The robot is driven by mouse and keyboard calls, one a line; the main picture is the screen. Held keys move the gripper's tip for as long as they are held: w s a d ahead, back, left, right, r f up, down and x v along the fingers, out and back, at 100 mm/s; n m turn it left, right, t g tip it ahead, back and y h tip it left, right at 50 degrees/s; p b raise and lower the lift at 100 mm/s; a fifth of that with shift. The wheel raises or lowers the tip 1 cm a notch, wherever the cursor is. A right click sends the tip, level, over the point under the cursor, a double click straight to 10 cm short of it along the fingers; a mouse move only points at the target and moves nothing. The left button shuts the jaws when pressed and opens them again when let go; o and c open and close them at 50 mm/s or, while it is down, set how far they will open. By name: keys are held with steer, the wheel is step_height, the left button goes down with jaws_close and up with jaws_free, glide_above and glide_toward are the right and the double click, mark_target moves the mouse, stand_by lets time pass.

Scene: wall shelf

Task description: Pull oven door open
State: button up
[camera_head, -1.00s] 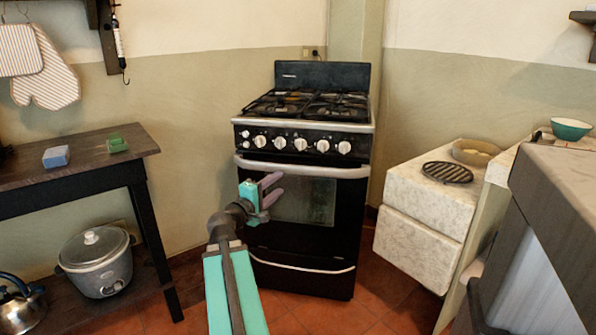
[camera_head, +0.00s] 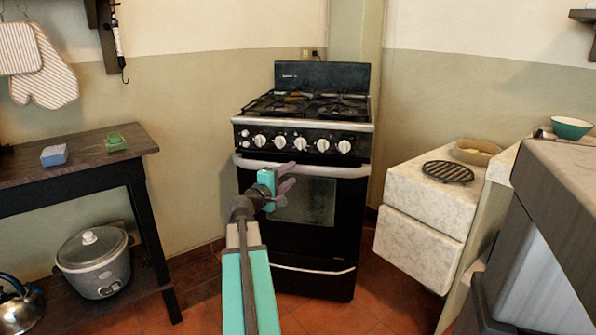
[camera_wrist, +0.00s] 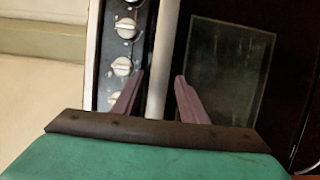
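The black oven door (camera_head: 302,205) with its glass window is closed on the front of the stove (camera_head: 310,105). Its pale horizontal handle (camera_head: 330,171) runs along the top of the door. My gripper (camera_head: 286,177) is at the handle, left of its middle. In the wrist view my gripper (camera_wrist: 154,98) is open, its two mauve fingers apart, one on each side of the handle (camera_wrist: 164,60). A narrow gap shows between the handle and the right finger. I cannot tell whether the left finger touches it. The door window (camera_wrist: 228,70) lies to the right there.
A row of white knobs (camera_head: 302,144) sits just above the handle. A dark wooden table (camera_head: 80,165) stands left, a pale stone counter (camera_head: 420,195) right. Red tiled floor (camera_head: 335,312) in front of the stove is free.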

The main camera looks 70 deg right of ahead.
mark_target(296, 170)
steer(key=shift+s+d+b, duration=0.25)
steer(key=shift+d, duration=1.1)
steer(key=shift+s+d+b, duration=0.25)
steer(key=shift+d, duration=1.05)
